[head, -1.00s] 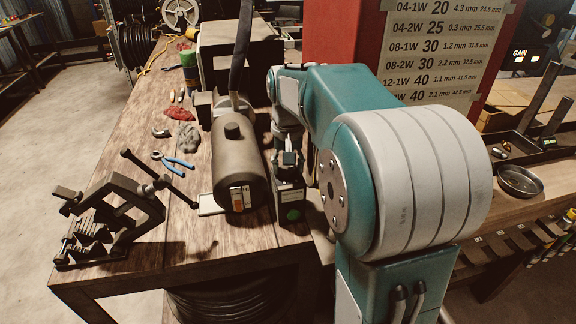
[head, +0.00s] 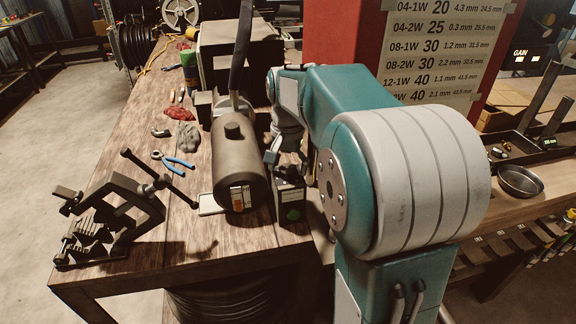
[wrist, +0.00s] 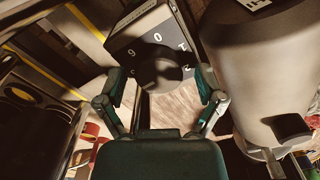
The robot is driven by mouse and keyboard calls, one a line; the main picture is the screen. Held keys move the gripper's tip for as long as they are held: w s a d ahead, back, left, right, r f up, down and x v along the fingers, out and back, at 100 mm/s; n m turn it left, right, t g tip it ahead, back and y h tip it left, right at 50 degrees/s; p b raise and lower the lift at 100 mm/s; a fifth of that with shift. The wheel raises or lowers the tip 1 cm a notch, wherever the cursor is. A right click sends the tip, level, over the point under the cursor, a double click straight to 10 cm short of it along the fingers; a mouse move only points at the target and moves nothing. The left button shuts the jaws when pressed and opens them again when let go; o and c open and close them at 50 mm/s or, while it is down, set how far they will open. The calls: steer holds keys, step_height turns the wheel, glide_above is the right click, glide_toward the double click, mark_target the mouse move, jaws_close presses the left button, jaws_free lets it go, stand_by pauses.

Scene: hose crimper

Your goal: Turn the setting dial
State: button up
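The setting dial (wrist: 155,68) is a dark round knob on the face of a small dark box, with white digits around it; a 0 stands at its top and a 9 to its left. In the head view the box (head: 290,198) stands right of the cylindrical crimper body (head: 238,165), with a green spot on its front. My gripper (wrist: 160,80) is open in the wrist view, one finger on each side of the dial with visible gaps. In the head view my gripper (head: 284,157) is just above the box, partly hidden by my arm.
The crimper body is close on the right in the wrist view (wrist: 262,65). A black clamp frame (head: 110,220) and blue-handled pliers (head: 174,161) lie on the wooden bench (head: 130,125). A red post with a settings chart (head: 440,45) stands behind my arm.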

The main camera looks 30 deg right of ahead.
mark_target(286, 170)
steer(key=shift+r, duration=0.1)
step_height(286, 170, up, 12)
stand_by(0.7)
stand_by(0.3)
steer(key=s+a+f+n+t, duration=0.2)
steer(key=s+a+f+n, duration=0.2)
steer(key=s, duration=0.5)
steer(key=s+a+f+n+t, duration=0.3)
steer(key=s+a+f+n, duration=0.2)
steer(key=s+a, duration=0.3)
steer(key=shift+s+a+f+t, duration=0.3)
steer(key=shift+s+a+f, duration=0.1)
steer(key=shift+s+f, duration=0.65)
steer(key=shift+s+r, duration=0.15)
steer(key=shift+r, duration=0.05)
